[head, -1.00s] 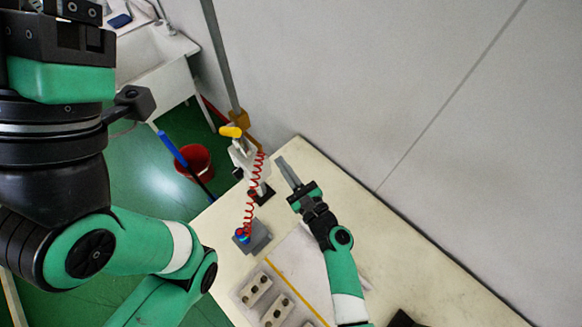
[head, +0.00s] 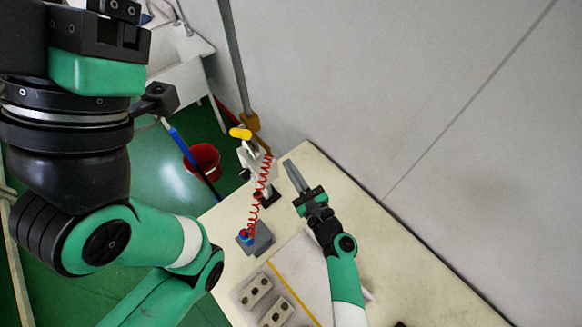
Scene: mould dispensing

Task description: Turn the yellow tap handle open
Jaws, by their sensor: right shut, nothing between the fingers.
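The yellow tap handle (head: 240,133) sits at the top of a pale tap stand near the table's far left corner. A red coiled hose (head: 256,203) hangs from the stand to a grey block (head: 256,240) with a blue and red fitting. My right gripper (head: 290,166) is shut and empty over the far part of the table, to the right of the handle and apart from it. My left arm fills the left side of the head view, and its gripper is not visible.
The cream table (head: 400,265) has free room on its right side. Grey mould blocks (head: 257,290) lie at its front left, beside a pale sheet with a yellow edge. A wall stands behind. A red bucket (head: 207,158) and a sink are on the left.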

